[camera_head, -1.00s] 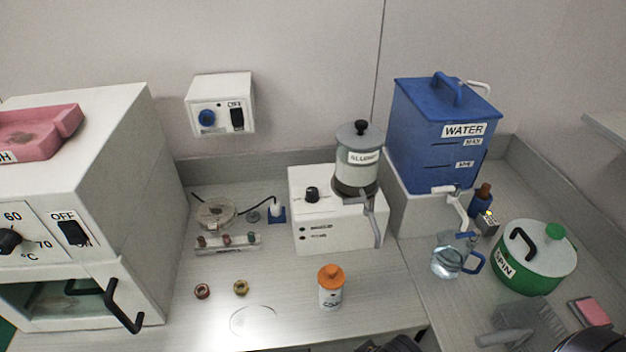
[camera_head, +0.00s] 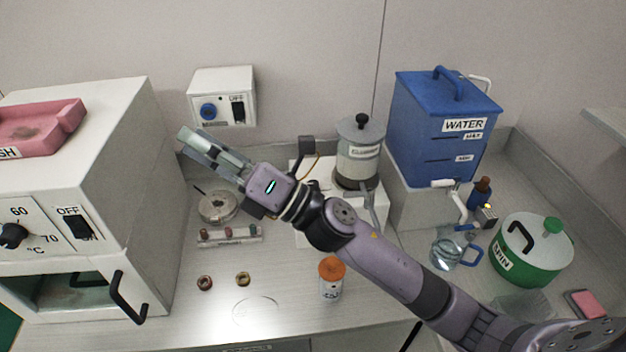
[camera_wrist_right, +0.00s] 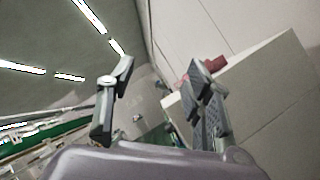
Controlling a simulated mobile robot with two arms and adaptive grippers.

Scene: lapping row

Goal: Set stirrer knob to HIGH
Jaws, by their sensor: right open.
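The stirrer is the white box (camera_head: 312,238) with a lidded slurry jar (camera_head: 358,160) on it, in the middle of the head view. Its black knob, seen a second ago on the top, is now hidden behind my right arm. My right gripper (camera_head: 190,145) is open and empty, raised over the bench left of the stirrer and below the wall box. In the right wrist view, its two fingers (camera_wrist_right: 158,100) are spread with nothing between them. My left gripper is not in view.
A white oven (camera_head: 120,190) stands at the left. A wall box (camera_head: 222,97) hangs behind my gripper. An orange-capped bottle (camera_head: 331,280) stands before the stirrer. A blue water tank (camera_head: 415,130), a jug (camera_head: 447,250) and a green pot (camera_head: 535,262) are at the right.

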